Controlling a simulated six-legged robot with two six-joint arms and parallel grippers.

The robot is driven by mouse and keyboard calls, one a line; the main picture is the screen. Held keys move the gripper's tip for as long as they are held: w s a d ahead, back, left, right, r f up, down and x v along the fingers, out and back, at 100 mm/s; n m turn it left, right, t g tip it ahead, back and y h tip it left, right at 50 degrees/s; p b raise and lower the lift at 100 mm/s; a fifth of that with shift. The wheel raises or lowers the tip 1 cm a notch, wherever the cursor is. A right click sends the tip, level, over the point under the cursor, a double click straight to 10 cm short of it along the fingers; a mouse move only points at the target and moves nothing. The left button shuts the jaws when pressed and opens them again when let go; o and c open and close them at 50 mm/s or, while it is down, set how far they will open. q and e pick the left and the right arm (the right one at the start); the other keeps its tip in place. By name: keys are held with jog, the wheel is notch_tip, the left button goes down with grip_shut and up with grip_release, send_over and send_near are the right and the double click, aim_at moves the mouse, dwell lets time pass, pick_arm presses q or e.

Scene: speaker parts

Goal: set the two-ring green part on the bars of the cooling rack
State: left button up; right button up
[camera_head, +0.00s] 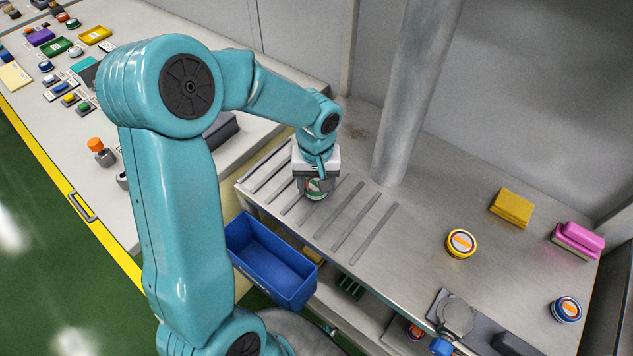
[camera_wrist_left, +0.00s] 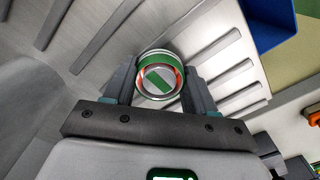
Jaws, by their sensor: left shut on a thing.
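The two-ring green part (camera_head: 315,194) is a short round piece with green rings, a red-orange inner band and a white face with a green stripe. In the left wrist view the green part (camera_wrist_left: 160,76) sits between the two fingers. My left gripper (camera_head: 316,185) is shut on it, over the cooling rack. The rack's bars (camera_head: 374,233) are parallel grey strips on the metal bench, and they also show in the left wrist view (camera_wrist_left: 208,54). I cannot tell whether the part touches the bars. My right gripper is not in view.
A blue bin (camera_head: 270,262) stands below the bench's front edge. To the right on the bench are a yellow round part (camera_head: 461,243), a yellow block (camera_head: 512,207), a pink block (camera_head: 578,240) and a blue round part (camera_head: 566,309). A grey post (camera_head: 415,95) rises behind the rack.

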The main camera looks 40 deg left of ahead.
pick_arm(q)
jog(key=shift+f+b, duration=0.35)
jog(key=shift+b, duration=0.1)
jog(key=o, duration=1.4)
jog(key=shift+r, duration=0.1)
notch_tip(320, 180, up, 16)
jog(key=p, duration=0.1)
jog(key=shift+r, duration=0.15)
